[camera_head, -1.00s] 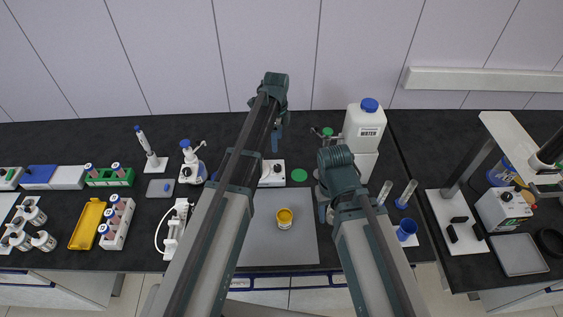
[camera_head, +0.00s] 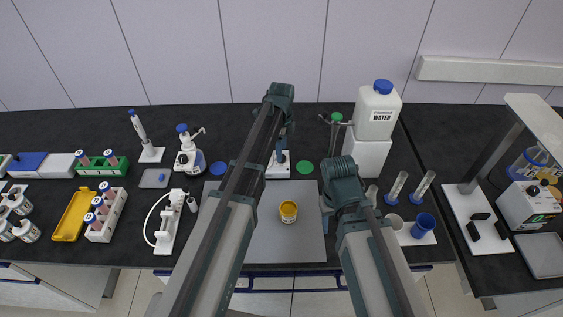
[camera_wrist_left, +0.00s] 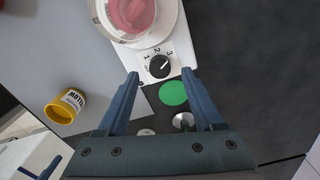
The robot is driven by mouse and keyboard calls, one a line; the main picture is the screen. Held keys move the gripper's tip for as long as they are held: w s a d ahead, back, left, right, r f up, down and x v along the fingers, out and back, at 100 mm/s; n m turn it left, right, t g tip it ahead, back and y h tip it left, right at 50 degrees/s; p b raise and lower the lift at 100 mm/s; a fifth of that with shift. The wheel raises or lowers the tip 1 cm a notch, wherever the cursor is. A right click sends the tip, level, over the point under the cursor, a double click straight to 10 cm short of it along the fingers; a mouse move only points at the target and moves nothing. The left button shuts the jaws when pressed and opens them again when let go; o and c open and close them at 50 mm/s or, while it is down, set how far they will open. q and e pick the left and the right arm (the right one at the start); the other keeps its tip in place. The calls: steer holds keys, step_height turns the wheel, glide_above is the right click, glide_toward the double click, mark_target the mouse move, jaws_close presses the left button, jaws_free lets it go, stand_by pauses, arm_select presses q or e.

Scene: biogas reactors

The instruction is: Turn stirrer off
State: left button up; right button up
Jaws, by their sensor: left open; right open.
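The stirrer is a white box; in the head view its front (camera_head: 278,170) shows beside my left arm, which hides the rest. In the left wrist view its white front panel (camera_wrist_left: 170,48) carries a black knob (camera_wrist_left: 159,66) with a scale of 1, 2 and 3. The knob's white mark seems to point toward the 3. A round vessel with red liquid (camera_wrist_left: 130,12) stands on the stirrer. My left gripper (camera_wrist_left: 160,75) is open, its fingertips on either side of the knob, seemingly apart from it. My right gripper (camera_head: 325,212) is open and empty over the grey mat.
A yellow-labelled jar (camera_head: 288,211) stands on the grey mat (camera_head: 300,245). A green disc (camera_head: 305,166) lies right of the stirrer. A water canister (camera_head: 377,110) stands behind right. Tubes and a blue cup (camera_head: 424,225) are at right, bottles and racks at left.

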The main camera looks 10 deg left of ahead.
arm_select(q)
steer(key=shift+f+b, duration=1)
steer(key=shift+f, duration=0.5)
arm_select(e)
steer(key=shift+f, duration=1.55)
steer(key=shift+r, duration=0.1)
arm_select(q)
jaws_close()
